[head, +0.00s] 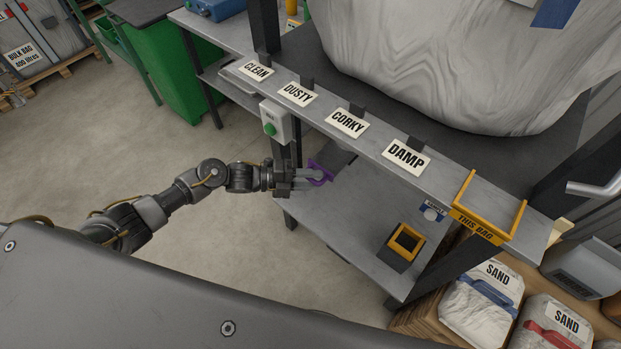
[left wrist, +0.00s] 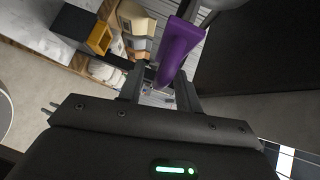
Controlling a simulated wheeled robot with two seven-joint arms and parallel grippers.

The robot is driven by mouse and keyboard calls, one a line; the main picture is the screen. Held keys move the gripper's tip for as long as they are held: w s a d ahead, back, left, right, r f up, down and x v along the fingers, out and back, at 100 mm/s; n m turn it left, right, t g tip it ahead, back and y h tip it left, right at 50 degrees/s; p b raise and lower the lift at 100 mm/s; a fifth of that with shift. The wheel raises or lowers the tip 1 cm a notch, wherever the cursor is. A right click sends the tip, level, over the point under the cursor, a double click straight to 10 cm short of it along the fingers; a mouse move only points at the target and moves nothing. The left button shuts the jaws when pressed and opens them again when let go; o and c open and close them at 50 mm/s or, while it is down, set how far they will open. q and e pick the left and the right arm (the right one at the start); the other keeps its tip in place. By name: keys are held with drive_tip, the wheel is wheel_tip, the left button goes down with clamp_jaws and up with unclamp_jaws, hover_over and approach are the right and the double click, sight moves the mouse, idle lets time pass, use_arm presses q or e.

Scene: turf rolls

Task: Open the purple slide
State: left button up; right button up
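The purple slide handle (head: 321,174) sticks out under the shelf edge, above the lower grey shelf. My left gripper (head: 308,180) reaches it from the left, its fingers at the handle. A gap shows between the handle and the left finger, so the gripper looks open. Whether the right finger touches the handle cannot be told. The slide plate behind the handle is mostly hidden. My right gripper is not in view.
Labels CLEAN (head: 257,71), DUSTY (head: 297,94), CORKY (head: 347,122) and DAMP (head: 407,155) line the upper shelf edge. A button box (head: 275,122) hangs close above my gripper. A yellow-black box (head: 404,246) stands on the lower shelf (head: 360,215). Sand bags (head: 483,301) lie at lower right.

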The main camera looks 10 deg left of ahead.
use_arm(q)
drive_tip(key=b+v, duration=0.3)
drive_tip(key=v, duration=0.7)
drive_tip(key=shift+a, duration=0.4)
drive_tip(key=shift+s, duration=0.15)
